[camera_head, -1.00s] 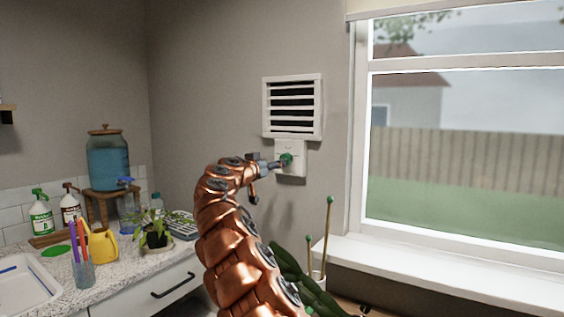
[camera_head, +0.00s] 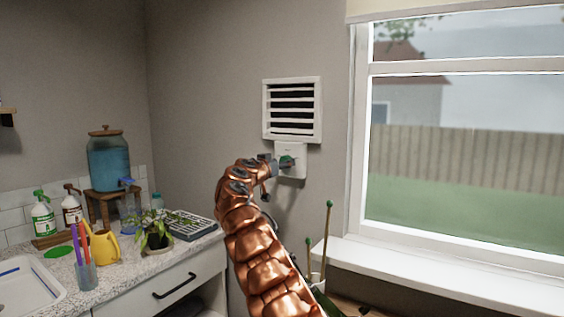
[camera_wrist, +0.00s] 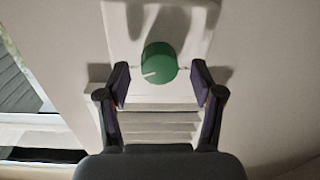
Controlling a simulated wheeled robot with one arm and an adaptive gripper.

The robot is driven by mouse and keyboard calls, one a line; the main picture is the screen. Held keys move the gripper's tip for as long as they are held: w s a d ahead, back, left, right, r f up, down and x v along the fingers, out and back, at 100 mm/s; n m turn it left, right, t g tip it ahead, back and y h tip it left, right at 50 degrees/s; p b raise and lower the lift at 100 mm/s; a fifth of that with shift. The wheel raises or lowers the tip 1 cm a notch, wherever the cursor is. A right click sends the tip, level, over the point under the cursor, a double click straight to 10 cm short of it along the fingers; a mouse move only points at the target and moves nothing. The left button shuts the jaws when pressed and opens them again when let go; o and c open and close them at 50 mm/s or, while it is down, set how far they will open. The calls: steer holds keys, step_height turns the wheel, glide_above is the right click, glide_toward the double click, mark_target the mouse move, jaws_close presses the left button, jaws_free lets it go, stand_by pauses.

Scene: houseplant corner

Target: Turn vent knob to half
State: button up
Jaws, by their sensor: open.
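The green vent knob (camera_head: 287,161) sits on a white plate (camera_head: 291,174) just below the white slatted wall vent (camera_head: 264,108). In the wrist view the round knob (camera_wrist: 158,62) has a white pointer line towards its lower left. My gripper (camera_wrist: 160,78) is open, with one dark finger on each side of the knob and a gap on both sides. In the head view my gripper (camera_head: 275,166) is at the plate, partly in front of the knob. The vent slats (camera_wrist: 160,122) show between the fingers in the wrist view.
A window (camera_head: 465,140) with a white sill (camera_head: 450,258) is to the right. The counter (camera_head: 140,270) at left holds a potted plant (camera_head: 154,232), yellow watering can (camera_head: 103,246), bottles and a seed tray (camera_head: 190,226). Green-tipped stakes (camera_head: 327,240) stand below the vent.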

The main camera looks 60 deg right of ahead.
steer(key=shift+d, duration=0.3)
steer(key=c, duration=1.2)
